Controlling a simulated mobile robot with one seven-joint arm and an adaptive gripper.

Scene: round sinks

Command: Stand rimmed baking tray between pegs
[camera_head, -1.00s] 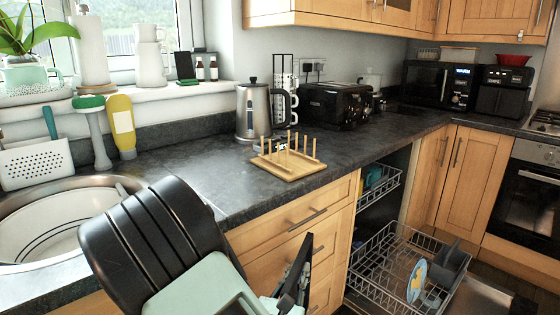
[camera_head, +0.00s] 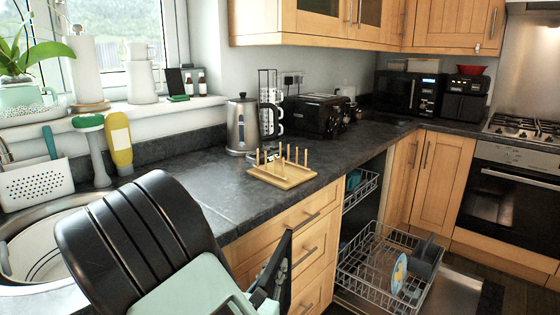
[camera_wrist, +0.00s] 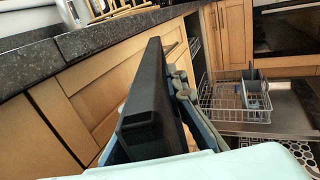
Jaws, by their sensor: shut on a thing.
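The wooden peg rack (camera_head: 283,175), a flat base with several upright pegs, stands empty on the dark counter. Part of it shows at the top of the wrist view (camera_wrist: 122,12). The black baking tray (camera_head: 277,270) is held on edge, seen nearly end-on, in front of the drawers and below the counter top. In the wrist view the tray (camera_wrist: 155,95) runs upright through the middle. My gripper (camera_wrist: 172,105), mint-bodied with dark fingers, is shut on the tray. The tray's lower part and the far finger are hidden. The tray is well apart from the rack.
A kettle (camera_head: 242,125) and black toaster (camera_head: 313,115) stand behind the rack. The counter (camera_head: 205,190) left of the rack is clear. A sink (camera_head: 40,245) lies at left. An open dishwasher with a pulled-out wire basket (camera_head: 375,275) is at right.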

